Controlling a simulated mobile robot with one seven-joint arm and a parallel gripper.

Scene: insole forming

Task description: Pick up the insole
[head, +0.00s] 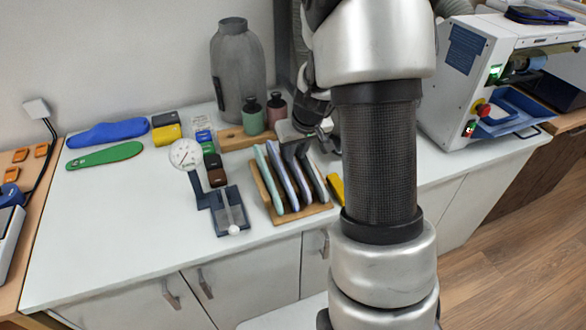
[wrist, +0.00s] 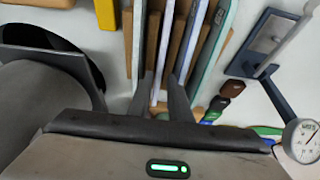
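Several insoles stand on edge in a wooden rack (head: 305,217) on the white bench. In the head view a pale teal insole (head: 268,180) is leftmost, then a lavender one (head: 284,175), with darker ones to the right. In the wrist view my gripper (wrist: 161,75) points at the rack from above. Its two dark fingers are apart, with a thin pale insole edge (wrist: 162,55) between them. I see gaps beside that edge, and contact is not clear. A teal insole (wrist: 212,50) stands to the right. In the head view my arm partly hides the gripper.
A blue insole (head: 107,133) and a green insole (head: 105,156) lie flat at the back left. Bottles and a grey cylinder (head: 237,70) stand behind. A white machine (head: 460,80) is at right.

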